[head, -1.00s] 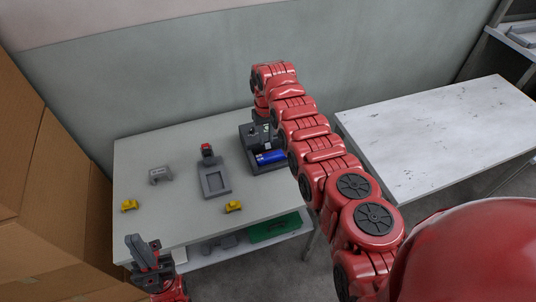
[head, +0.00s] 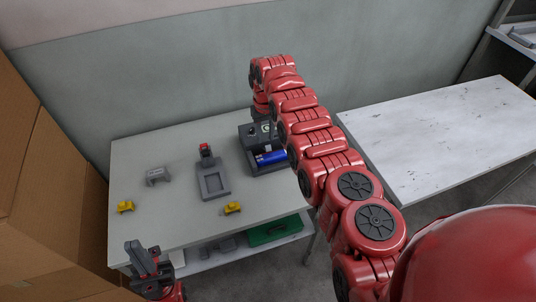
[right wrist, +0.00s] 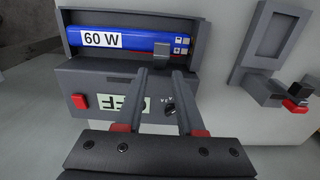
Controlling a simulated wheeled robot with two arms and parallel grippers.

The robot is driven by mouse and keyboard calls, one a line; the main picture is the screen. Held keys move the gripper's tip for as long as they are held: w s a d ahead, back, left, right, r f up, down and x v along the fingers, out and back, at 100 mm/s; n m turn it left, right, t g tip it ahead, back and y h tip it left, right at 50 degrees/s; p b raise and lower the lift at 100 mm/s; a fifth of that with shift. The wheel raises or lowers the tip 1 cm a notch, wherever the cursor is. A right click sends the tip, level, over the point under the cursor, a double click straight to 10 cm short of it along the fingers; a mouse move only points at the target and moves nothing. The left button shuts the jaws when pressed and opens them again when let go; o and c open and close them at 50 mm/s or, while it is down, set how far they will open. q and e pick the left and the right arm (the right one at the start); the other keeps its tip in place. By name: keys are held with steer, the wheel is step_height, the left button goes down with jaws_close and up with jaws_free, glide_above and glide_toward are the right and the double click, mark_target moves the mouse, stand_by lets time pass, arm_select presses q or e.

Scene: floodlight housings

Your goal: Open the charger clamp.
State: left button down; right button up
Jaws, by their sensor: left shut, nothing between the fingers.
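The charger (head: 258,137) is a dark box at the table's back right, with a blue battery (head: 270,157) lying in its bay. In the right wrist view the battery (right wrist: 110,40) reads "60 W", and a dark clamp tab (right wrist: 161,48) overlaps its front edge. My right gripper (right wrist: 162,76) is open and empty; its fingertips are just short of the tab, one towards each side of it. In the head view the right arm hides this gripper. My left gripper (head: 142,251) is shut and empty, off the table's front left corner.
The charger front has a red button (right wrist: 80,101), a partly hidden display (right wrist: 128,103) and a black knob (right wrist: 170,108). A grey fixture (head: 212,182) with a red-topped clamp, a grey bracket (head: 158,176) and yellow parts (head: 125,206) (head: 232,207) lie on the table (head: 185,215). A second table (head: 440,140) is bare.

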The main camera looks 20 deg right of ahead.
steer(key=shift+r, duration=0.1)
steer(key=shift+r+p, duration=0.7)
steer(key=shift+r, duration=0.25)
steer(key=shift+s+r, duration=0.1)
steer(key=shift+r, duration=0.85)
jaws_close()
